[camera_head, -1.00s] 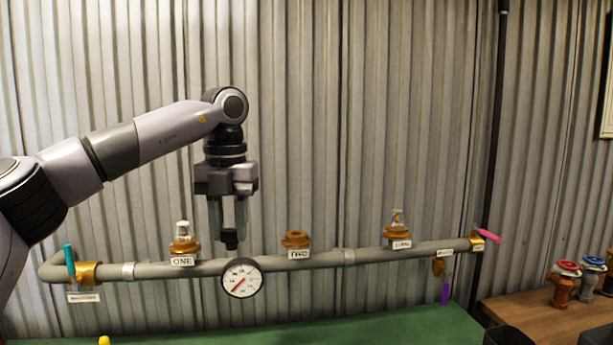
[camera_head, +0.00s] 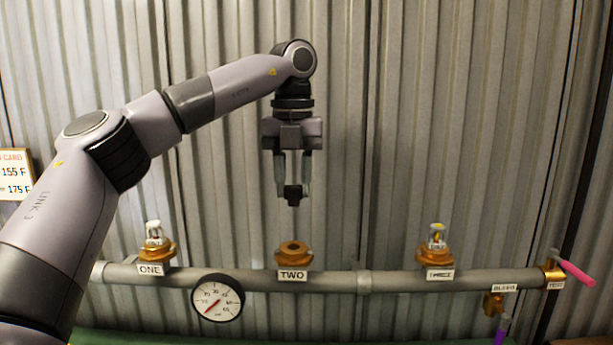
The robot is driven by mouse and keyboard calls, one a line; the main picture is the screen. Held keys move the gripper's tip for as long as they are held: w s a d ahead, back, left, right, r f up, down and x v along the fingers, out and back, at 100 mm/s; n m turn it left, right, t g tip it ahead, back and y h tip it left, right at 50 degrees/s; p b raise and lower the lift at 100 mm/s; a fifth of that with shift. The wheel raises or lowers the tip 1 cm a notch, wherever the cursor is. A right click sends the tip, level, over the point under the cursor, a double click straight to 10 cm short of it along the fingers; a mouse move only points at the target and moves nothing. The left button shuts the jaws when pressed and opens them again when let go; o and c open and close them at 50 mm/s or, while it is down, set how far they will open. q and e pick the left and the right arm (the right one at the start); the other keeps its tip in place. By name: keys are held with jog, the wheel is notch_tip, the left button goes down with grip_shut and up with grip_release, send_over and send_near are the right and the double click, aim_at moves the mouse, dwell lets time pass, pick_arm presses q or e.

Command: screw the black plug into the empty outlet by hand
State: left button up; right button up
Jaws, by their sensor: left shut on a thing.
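My left gripper (camera_head: 293,187) points straight down and is shut on the black plug (camera_head: 293,196). The plug hangs upright between the fingertips. The empty outlet (camera_head: 294,254) is an open brass fitting on the grey pipe (camera_head: 335,281), above the label TWO (camera_head: 292,275). The plug is above this outlet, roughly in line with it in this view, with a clear gap between them. Depth between plug and outlet cannot be told. My right gripper is not in view.
Outlet ONE (camera_head: 156,252) and outlet THREE (camera_head: 438,256) each carry a sprinkler head. A round pressure gauge (camera_head: 217,298) hangs on the pipe. A pink lever (camera_head: 578,273) and a purple handle (camera_head: 502,330) are at the right. Corrugated metal wall stands behind.

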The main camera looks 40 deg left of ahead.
aim_at(292, 200)
pick_arm(q)
jog(key=shift+s, duration=0.2)
dwell(0.3)
notch_tip(292, 200, down, 5)
jog(key=b, duration=0.4)
jog(key=shift+f, duration=0.2)
dwell(1.2)
jog(key=shift+f+b, duration=0.95)
jog(key=shift+f, duration=0.75)
